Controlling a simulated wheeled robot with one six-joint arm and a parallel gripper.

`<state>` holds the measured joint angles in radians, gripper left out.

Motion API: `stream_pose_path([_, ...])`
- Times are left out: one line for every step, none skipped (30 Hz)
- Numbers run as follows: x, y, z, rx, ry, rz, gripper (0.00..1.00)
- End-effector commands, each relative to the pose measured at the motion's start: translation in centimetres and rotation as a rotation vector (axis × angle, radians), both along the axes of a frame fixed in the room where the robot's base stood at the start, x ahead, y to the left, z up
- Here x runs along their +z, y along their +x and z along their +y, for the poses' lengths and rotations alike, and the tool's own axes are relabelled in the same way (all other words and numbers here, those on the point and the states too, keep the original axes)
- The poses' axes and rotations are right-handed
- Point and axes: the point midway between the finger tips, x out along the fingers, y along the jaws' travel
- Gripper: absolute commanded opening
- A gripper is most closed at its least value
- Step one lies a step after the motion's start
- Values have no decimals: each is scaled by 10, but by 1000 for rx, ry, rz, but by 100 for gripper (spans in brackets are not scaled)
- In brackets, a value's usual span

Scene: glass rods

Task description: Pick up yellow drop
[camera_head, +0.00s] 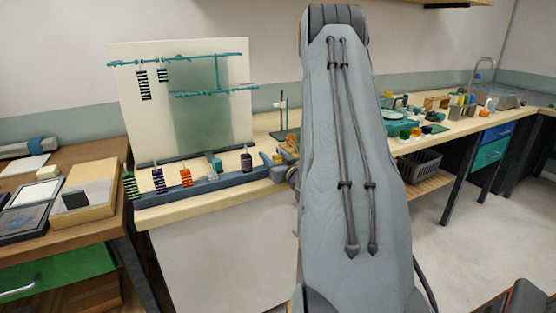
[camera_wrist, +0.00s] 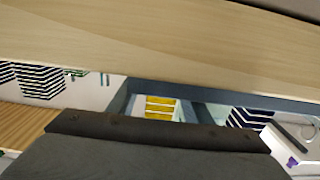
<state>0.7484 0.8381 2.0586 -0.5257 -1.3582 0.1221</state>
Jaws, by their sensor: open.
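The yellow drop (camera_wrist: 160,107) shows in the wrist view as a small block with yellow and pale stripes, in a gap beside a blue-grey rail (camera_wrist: 220,93). The dark edge of my gripper (camera_wrist: 160,131) crosses the picture just below it and covers its lower part. My gripper is open, and the drop is not held. I cannot tell the distance between them. In the head view my arm blocks the gripper, and I cannot make out the yellow drop with certainty.
In the head view, green (camera_head: 130,186), purple (camera_head: 158,181) and orange (camera_head: 186,177) striped drops stand along the blue-grey rail (camera_head: 205,188). A pale upright board (camera_head: 125,100) with teal glass rods (camera_head: 175,60) rises behind. Benches flank it left and right.

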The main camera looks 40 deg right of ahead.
Motion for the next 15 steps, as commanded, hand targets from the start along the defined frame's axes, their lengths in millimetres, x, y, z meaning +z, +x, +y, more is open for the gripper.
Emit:
stream_pose_path([0,0,0,0,0,0,45])
stream_pose_path([0,0,0,0,0,0,45])
stream_pose_path([0,0,0,0,0,0,45])
stream_pose_path([0,0,0,0,0,0,45])
stream_pose_path([0,0,0,0,0,0,42])
stream_pose_path([0,0,0,0,0,0,35])
stream_pose_path([0,0,0,0,0,0,30])
stream_pose_path([0,0,0,0,0,0,25])
stream_pose_path([0,0,0,0,0,0,18])
stream_pose_path([0,0,0,0,0,0,13])
stream_pose_path([0,0,0,0,0,0,8])
stream_pose_path([0,0,0,0,0,0,1])
stream_pose_path([0,0,0,0,0,0,1])
stream_pose_path([0,0,0,0,0,0,1])
stream_pose_path([0,0,0,0,0,0,1])
